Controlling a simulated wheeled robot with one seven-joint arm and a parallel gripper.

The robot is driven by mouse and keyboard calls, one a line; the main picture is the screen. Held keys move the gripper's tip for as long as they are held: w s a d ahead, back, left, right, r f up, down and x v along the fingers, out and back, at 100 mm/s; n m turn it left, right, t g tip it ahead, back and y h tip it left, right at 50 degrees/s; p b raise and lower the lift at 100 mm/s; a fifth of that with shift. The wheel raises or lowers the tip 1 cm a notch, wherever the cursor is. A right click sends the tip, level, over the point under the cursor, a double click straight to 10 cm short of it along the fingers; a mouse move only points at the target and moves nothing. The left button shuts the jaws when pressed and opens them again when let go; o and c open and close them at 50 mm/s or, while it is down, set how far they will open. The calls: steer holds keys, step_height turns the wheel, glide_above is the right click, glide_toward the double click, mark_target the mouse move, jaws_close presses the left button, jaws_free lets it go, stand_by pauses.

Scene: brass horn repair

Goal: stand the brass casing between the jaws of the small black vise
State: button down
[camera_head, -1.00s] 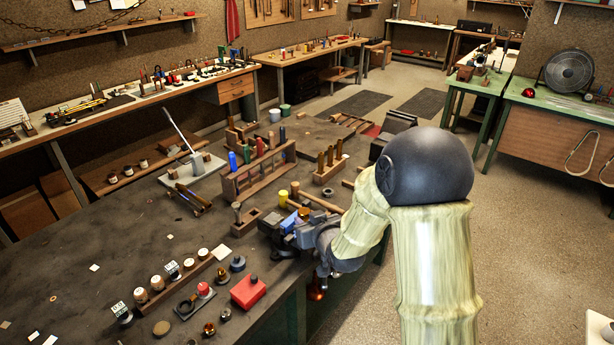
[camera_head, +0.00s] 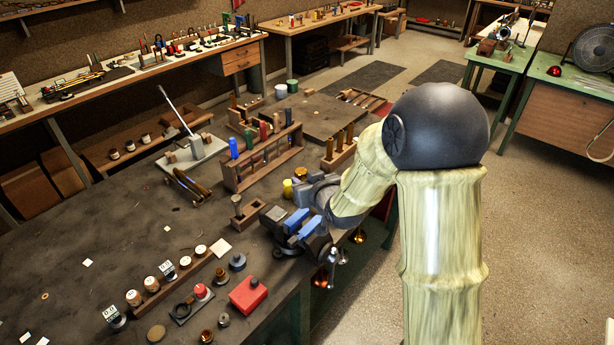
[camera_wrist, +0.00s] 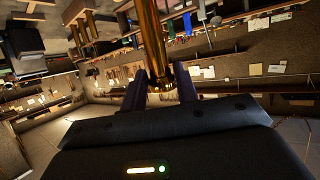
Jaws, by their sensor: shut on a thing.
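The small black vise (camera_head: 290,226) with blue jaw faces stands at the bench's right edge in the head view. Its jaws are apart, and I see nothing clearly standing between them. My gripper (camera_wrist: 160,84) is shut on the brass casing (camera_wrist: 150,38) in the wrist view. The casing is a long shiny tube between the two dark fingers, running out of the top of the picture. In the head view my gripper (camera_head: 318,190) is just behind the vise, partly hidden by my arm.
A wooden rack (camera_head: 262,160) holds coloured tubes farther back. A red box (camera_head: 248,294) lies in front. The bench's left part is mostly clear.

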steer(key=shift+s+d+f+b, duration=0.1)
steer(key=shift+s+f+b, duration=0.05)
steer(key=shift+f+b, duration=0.75)
steer(key=shift+s+d+f+b, duration=0.15)
steer(key=shift+f+b, duration=0.5)
steer(key=shift+b, duration=0.4)
steer(key=shift+s+f+b, duration=0.15)
steer(key=shift+f+b, duration=0.65)
steer(key=shift+b, duration=0.2)
steer(key=shift+m+h+b, duration=0.3)
steer(key=shift+b, duration=0.5)
steer(key=shift+f, duration=0.1)
steer(key=shift+f+b, duration=2)
steer(key=shift+b, duration=0.15)
steer(key=shift+r, duration=0.15)
